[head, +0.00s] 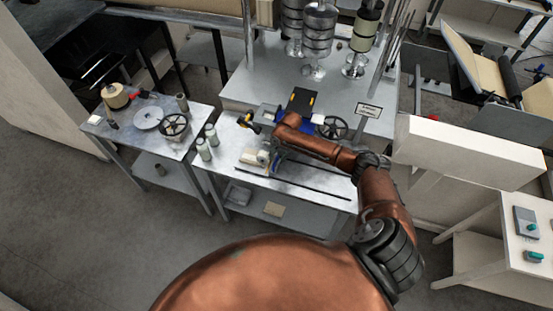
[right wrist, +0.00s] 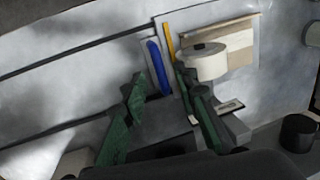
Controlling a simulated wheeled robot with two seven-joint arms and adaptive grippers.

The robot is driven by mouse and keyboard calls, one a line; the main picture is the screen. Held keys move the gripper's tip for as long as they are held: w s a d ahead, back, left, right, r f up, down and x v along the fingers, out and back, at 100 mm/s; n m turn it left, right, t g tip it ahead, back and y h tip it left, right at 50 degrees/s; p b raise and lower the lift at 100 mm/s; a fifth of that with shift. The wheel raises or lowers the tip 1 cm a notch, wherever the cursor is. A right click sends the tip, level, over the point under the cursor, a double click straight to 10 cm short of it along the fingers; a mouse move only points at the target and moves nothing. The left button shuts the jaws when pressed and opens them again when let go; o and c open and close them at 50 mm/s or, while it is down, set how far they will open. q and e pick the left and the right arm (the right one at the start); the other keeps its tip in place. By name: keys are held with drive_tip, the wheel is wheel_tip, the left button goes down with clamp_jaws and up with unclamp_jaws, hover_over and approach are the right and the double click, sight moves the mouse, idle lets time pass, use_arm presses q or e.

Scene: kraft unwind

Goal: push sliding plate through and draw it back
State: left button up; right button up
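A slide fixture stands at the left end of two dark rails on the metal table (head: 310,205). In the right wrist view it has a narrow grey plate with a blue bar (right wrist: 158,68), a yellow strip (right wrist: 169,42), and a beige block (right wrist: 235,40) behind a white roll with a black top (right wrist: 206,62). I cannot tell which part is the sliding plate. My right gripper (right wrist: 158,80) has its green fingers apart on either side of the fixture's line, with the blue bar showing between their tips; contact is unclear. My left gripper is out of view.
A machine with a handwheel (head: 333,127) stands just behind the forearm. Pale spools (head: 204,149) stand left of the fixture. A side table (head: 140,135) holds a disc and a wheel. The table front around the dark rails is clear.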

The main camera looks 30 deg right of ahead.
drive_tip(key=shift+w+a+f, duration=0.15)
drive_tip(key=shift+w+f, duration=0.05)
drive_tip(key=shift+f, duration=0.9)
drive_tip(key=shift+c, duration=0.7)
clamp_jaws()
